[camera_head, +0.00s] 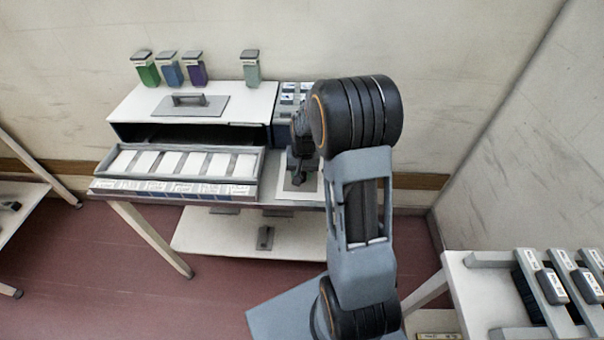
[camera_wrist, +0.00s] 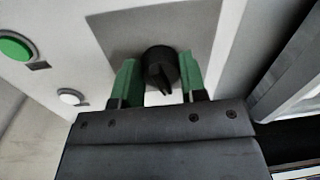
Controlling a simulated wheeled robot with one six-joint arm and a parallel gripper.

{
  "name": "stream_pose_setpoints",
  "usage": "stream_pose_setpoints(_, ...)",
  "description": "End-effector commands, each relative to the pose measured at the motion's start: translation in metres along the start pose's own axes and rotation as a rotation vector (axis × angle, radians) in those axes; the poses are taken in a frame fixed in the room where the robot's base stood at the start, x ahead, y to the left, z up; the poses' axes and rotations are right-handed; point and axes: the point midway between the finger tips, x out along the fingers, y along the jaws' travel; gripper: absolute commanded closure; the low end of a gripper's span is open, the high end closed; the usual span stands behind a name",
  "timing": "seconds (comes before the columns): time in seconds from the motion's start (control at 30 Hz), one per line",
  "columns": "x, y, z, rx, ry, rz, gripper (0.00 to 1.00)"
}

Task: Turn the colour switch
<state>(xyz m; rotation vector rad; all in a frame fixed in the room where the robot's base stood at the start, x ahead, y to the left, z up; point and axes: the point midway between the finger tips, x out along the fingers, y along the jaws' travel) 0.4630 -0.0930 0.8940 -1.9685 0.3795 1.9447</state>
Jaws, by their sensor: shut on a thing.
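The colour switch is a black round knob (camera_wrist: 161,66) with a pointer ridge, on a grey plate (camera_wrist: 112,28) in the wrist view. My gripper (camera_wrist: 160,84) has its green fingers on either side of the knob and is shut on it. The ridge points down and slightly right in that view. In the head view my gripper (camera_head: 298,174) is low over the light panel (camera_head: 285,193) at the bench's right part. The knob is hidden there by my arm.
A green button (camera_wrist: 16,46) and a white button (camera_wrist: 70,97) sit left of the knob. The curing tunnel (camera_head: 140,105) and a tray of white pieces (camera_head: 175,187) stand left of my gripper. Coloured bottles (camera_head: 171,70) are behind. A rack table (camera_head: 480,300) is at right.

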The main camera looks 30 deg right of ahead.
Motion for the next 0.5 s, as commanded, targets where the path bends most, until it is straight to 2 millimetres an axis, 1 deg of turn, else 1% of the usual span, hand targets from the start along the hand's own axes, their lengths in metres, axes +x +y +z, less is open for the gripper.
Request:
stream_pose_setpoints(0.2,-0.0007,-0.0001,-0.0005,0.139,0.011,-0.001,0.85)
stream_pose_setpoints(0.5,-0.0008,0.0,-0.0003,0.247,0.017,0.0,0.85)
